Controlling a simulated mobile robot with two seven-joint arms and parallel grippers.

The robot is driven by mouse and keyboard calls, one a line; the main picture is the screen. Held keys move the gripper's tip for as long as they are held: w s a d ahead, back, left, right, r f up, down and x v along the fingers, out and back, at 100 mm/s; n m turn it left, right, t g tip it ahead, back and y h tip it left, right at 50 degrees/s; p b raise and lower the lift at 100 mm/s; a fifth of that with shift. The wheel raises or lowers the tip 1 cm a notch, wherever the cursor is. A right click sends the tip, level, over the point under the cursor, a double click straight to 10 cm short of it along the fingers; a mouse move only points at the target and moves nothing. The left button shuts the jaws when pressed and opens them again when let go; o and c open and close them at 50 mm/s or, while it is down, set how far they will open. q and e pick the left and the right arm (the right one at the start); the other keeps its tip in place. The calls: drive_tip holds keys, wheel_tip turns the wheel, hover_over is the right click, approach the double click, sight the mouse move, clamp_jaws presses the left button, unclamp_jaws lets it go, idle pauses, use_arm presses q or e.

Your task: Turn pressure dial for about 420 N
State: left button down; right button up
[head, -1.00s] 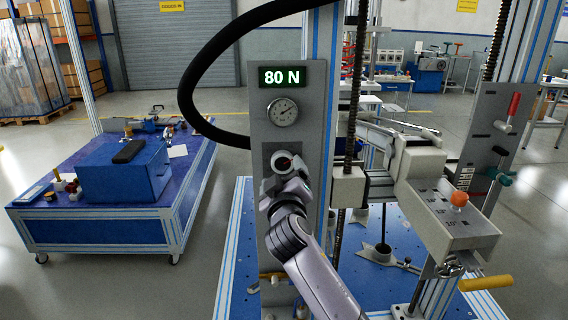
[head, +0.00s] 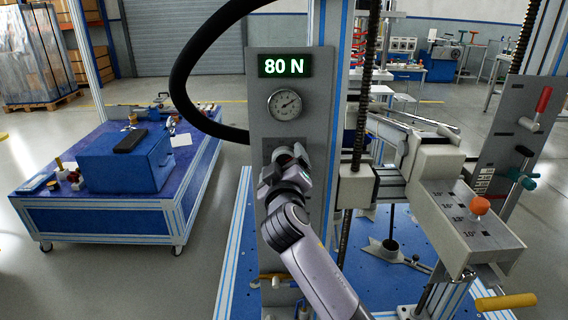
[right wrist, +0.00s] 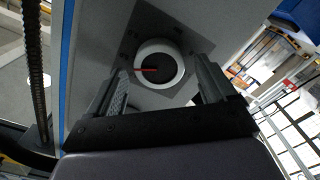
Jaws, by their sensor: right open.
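The pressure dial is a round knob with a white rim, dark face and red mark, on a grey panel (head: 262,215). In the right wrist view the dial (right wrist: 161,47) sits ahead between the fingertips of my right gripper (right wrist: 160,80). The fingers are spread on either side of it, and I cannot tell if they touch it. In the head view my right gripper (head: 288,163) is at the panel and covers most of the dial. A display (head: 282,65) above reads 80 N. My left gripper is out of view.
A round gauge (head: 285,104) sits between display and dial. A black hose (head: 190,70) loops left of the panel. Right of it stand a threaded rod (head: 361,110) and a grey box with an orange knob (head: 479,206). A blue cart (head: 110,215) stands at left.

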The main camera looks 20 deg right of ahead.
drive_tip(key=c, duration=1.1)
drive_tip(key=shift+o, duration=0.2)
drive_tip(key=shift+f+m+b, duration=0.15)
drive_tip(key=shift+m+b, duration=0.15)
drive_tip(key=shift+b, duration=0.25)
drive_tip(key=shift+m+b, duration=0.4)
drive_tip(key=shift+m, duration=0.1)
drive_tip(key=o, duration=1.1)
drive_tip(key=shift+c, duration=0.2)
drive_tip(key=shift+s, duration=0.1)
